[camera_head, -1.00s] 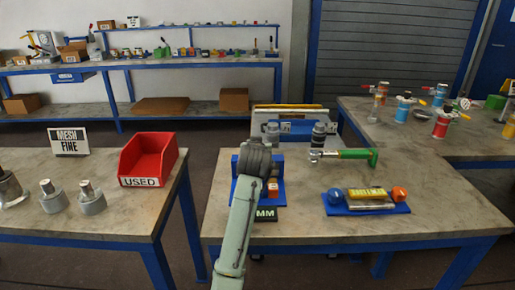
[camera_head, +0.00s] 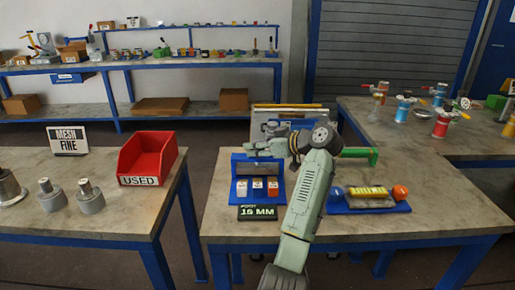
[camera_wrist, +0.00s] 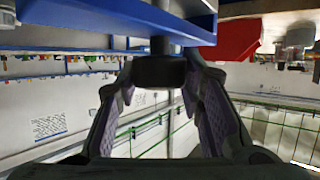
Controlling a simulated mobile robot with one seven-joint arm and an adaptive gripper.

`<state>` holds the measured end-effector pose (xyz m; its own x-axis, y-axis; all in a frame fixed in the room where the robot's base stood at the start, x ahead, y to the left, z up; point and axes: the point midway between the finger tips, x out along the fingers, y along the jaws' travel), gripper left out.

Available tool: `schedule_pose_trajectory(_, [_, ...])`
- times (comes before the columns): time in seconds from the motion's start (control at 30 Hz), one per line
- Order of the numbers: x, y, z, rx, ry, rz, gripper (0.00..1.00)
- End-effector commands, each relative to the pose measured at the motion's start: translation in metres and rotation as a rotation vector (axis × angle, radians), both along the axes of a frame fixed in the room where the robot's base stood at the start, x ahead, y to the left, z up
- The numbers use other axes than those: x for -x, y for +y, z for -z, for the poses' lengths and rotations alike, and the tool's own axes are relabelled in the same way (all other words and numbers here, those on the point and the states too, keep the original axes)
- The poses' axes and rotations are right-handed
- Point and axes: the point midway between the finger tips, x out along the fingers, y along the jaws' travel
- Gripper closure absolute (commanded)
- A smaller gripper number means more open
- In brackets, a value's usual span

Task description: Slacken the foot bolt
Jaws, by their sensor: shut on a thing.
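In the wrist view a dark, wide bolt head (camera_wrist: 158,72) on a short shank meets a blue plate (camera_wrist: 110,22); the picture seems upside down. My gripper (camera_wrist: 158,78) has one finger on each side of the head and is shut on it. In the head view my gripper (camera_head: 252,148) reaches left over the top of a blue stand (camera_head: 236,190). Several small labelled blocks stand in a row on its front. The bolt itself cannot be made out in the head view.
A black sign (camera_head: 257,212) ending in "MM" lies before the stand. To the right are a green-handled tool (camera_head: 360,153), partly behind my arm, and a blue tray (camera_head: 340,208) with blue and orange ends. A red USED bin (camera_head: 147,160) stands on the left bench.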

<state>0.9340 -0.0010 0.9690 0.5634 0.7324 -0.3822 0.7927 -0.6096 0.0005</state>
Motion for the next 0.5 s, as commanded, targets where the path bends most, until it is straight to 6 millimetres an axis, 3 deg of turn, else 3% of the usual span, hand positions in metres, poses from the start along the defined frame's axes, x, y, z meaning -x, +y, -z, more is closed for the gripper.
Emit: schedule_pose_trajectory(0.5, [-0.0011, -0.0011, -0.0019, -0.001, 0.000, -0.359, 0.93])
